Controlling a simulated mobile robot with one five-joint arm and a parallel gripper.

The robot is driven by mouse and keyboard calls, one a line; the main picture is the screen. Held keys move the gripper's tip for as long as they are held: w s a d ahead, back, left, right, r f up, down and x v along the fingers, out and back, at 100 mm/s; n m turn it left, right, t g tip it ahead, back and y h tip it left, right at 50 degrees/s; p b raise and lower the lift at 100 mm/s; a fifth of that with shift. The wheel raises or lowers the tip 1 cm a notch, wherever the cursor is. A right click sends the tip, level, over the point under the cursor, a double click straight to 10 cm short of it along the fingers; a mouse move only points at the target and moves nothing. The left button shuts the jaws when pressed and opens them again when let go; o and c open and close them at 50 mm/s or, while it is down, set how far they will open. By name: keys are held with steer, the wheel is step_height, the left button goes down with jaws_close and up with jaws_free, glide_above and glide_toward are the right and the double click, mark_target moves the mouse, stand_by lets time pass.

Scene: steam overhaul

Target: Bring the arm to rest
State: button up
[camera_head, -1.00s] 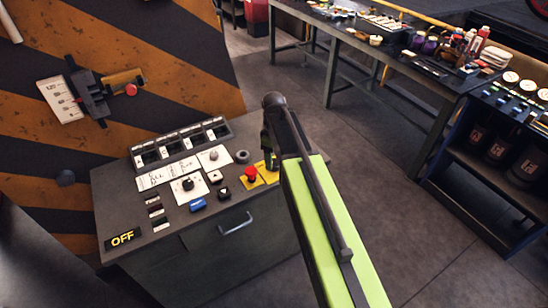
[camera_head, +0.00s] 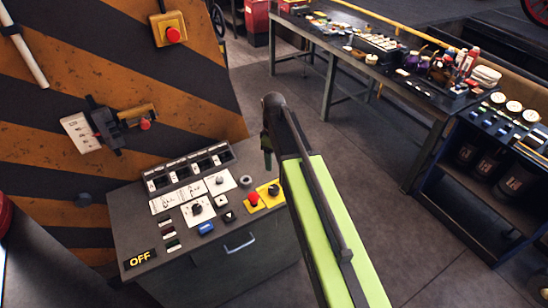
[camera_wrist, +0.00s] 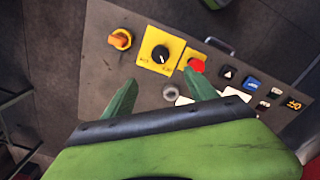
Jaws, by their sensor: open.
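My green arm reaches up from the bottom of the head view. My gripper (camera_head: 267,150) hangs at its far end, beside the right edge of the control desk (camera_head: 130,235). In the wrist view my gripper (camera_wrist: 160,98) shows two green fingers spread apart with nothing between them. Beyond them lies the desk top with a black rotary knob (camera_wrist: 160,54) on a yellow plate, a red button (camera_wrist: 196,65) and an orange knob (camera_wrist: 120,39). I cannot tell the exact height of the fingers above the panel; they appear clear of the controls.
A striped wall panel (camera_head: 110,60) with a lever unit (camera_head: 105,125) and a red button box (camera_head: 170,30) stands behind the desk. A long workbench (camera_head: 330,50) with many items and a dark shelf unit (camera_head: 470,185) stand at the right. The floor (camera_head: 365,200) between is clear.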

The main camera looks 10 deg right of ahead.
steer(key=s+f+b, duration=0.5)
steer(key=f+b, duration=0.5)
steer(key=s+f+m+b, duration=0.3)
steer(key=s+m, duration=0.6)
steer(key=m, duration=0.1)
steer(key=shift+s+d+f+m, duration=0.15)
steer(key=shift+s+f+m, duration=0.1)
steer(key=shift+s+m, duration=0.05)
